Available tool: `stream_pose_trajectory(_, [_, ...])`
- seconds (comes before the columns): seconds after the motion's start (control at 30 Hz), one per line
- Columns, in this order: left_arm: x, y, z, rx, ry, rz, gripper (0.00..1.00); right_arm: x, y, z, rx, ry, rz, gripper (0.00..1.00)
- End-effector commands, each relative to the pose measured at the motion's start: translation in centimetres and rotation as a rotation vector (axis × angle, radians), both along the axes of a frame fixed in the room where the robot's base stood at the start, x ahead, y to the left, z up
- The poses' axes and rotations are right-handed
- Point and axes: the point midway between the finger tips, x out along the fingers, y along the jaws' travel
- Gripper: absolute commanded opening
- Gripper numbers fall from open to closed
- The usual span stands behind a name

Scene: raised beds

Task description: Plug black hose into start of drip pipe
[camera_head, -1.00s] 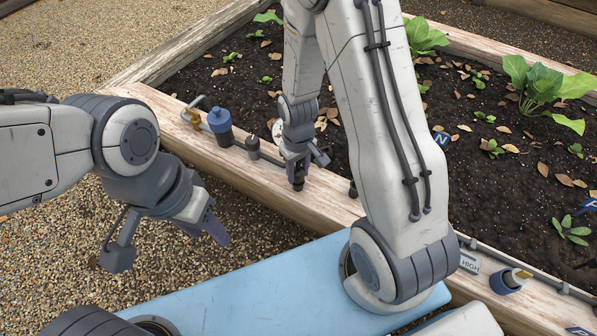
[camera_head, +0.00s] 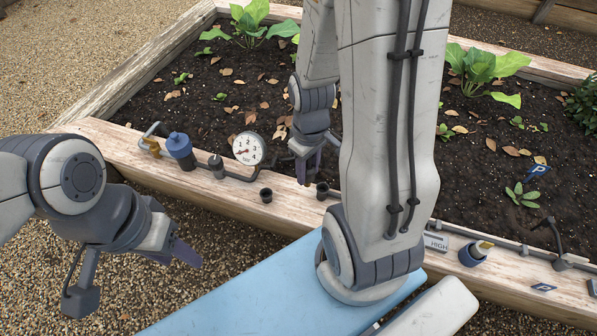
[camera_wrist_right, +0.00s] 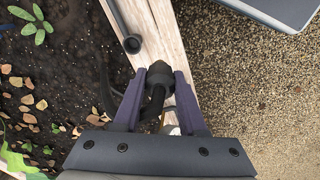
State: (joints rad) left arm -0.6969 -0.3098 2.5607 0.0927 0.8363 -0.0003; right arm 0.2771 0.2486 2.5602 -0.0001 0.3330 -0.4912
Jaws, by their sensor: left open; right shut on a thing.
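My right gripper (camera_wrist_right: 157,88) is shut on the end fitting of the black hose (camera_wrist_right: 158,76); the hose bends back between the fingers. In the head view this gripper (camera_head: 308,165) hangs over the bed's front plank, and the fitting is hard to make out there. The start of the drip pipe is a round black socket (camera_head: 322,189) on the plank, just right of and below the gripper. In the right wrist view the socket (camera_wrist_right: 132,44) lies ahead and left of the fitting, apart from it. My left gripper (camera_head: 182,252) is open and empty above the gravel.
An empty black cup (camera_head: 266,195) stands on the plank left of the socket. Further left are a gauge (camera_head: 248,148) and a blue-capped filter (camera_head: 180,146). A HIGH label (camera_head: 436,242) and a blue fitting (camera_head: 474,254) are to the right. Soil lies behind the plank.

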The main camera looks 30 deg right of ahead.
Motion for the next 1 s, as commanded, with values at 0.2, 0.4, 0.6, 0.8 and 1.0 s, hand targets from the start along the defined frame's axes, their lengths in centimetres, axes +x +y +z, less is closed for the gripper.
stream_pose_trajectory(0.2, [0.0,0.0,0.9,-0.001,-0.001,0.000,0.50,-0.1,-0.1,1.3,0.000,0.000,0.000,0.00])
stream_pose_trajectory(0.4, [0.0,0.0,2.0,-0.001,-0.001,0.000,0.50,-0.1,-0.1,2.3,0.000,0.000,0.000,0.00])
stream_pose_trajectory(0.6, [0.0,0.0,3.0,-0.001,-0.001,0.000,0.50,-0.1,-0.1,3.3,0.000,0.000,0.000,0.00])
stream_pose_trajectory(0.8, [0.0,0.0,3.4,-0.001,-0.001,0.000,0.50,-0.1,-0.1,3.7,0.000,0.000,0.000,0.00])
stream_pose_trajectory(1.0, [0.0,0.0,3.3,-0.001,-0.001,0.000,0.50,-0.1,-0.1,3.6,0.000,0.000,0.000,0.00])
